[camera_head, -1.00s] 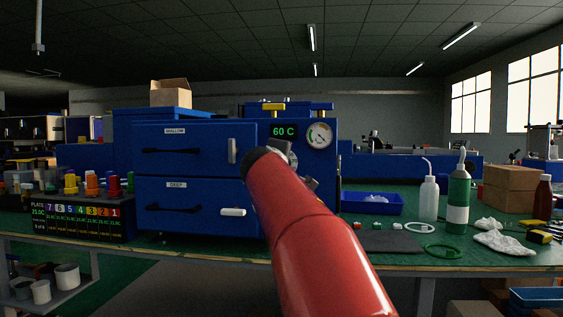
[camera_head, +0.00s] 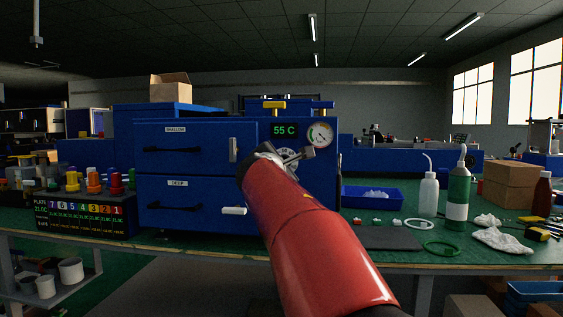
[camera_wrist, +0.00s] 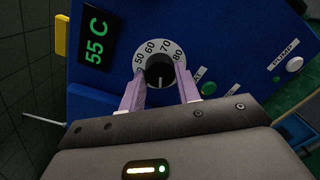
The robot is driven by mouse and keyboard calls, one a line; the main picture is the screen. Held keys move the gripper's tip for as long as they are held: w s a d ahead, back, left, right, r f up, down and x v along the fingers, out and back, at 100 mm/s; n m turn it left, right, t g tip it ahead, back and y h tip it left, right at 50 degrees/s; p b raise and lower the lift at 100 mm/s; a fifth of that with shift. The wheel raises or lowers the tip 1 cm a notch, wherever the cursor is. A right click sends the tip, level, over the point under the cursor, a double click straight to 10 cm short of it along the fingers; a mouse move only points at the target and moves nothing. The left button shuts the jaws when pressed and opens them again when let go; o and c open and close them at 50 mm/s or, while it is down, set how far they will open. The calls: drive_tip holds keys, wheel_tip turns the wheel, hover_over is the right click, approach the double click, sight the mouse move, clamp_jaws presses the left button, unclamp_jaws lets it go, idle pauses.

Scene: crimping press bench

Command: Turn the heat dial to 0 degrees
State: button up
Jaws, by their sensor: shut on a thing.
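The heat dial (camera_wrist: 159,72) is a black knob on a white round scale marked 50, 60, 70 and 80, set in the blue press panel. My gripper (camera_wrist: 161,90) has its two pale purple fingers on either side of the knob, shut on it. The green display (camera_wrist: 95,42) beside the dial reads 55 C, and it also shows in the head view (camera_head: 284,130). In the head view my red arm reaches up to the panel and covers most of the dial and gripper.
A round pressure gauge (camera_head: 320,134) sits above right of the dial. A PUMP button (camera_wrist: 294,64) and a green button (camera_wrist: 208,88) are on the panel. Two drawers with handles are left of my arm. A blue tray (camera_head: 372,205) and bottles stand to the right.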

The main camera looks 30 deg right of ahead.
drive_tip(key=shift+n, duration=0.6)
drive_tip(key=shift+f, duration=0.1)
drive_tip(key=o, duration=1)
drive_tip(key=shift+c, duration=0.2)
drive_tip(key=b+v, duration=0.1)
drive_tip(key=v, duration=0.6)
drive_tip(key=shift+s+a, duration=0.25)
drive_tip(key=shift+a, duration=0.05)
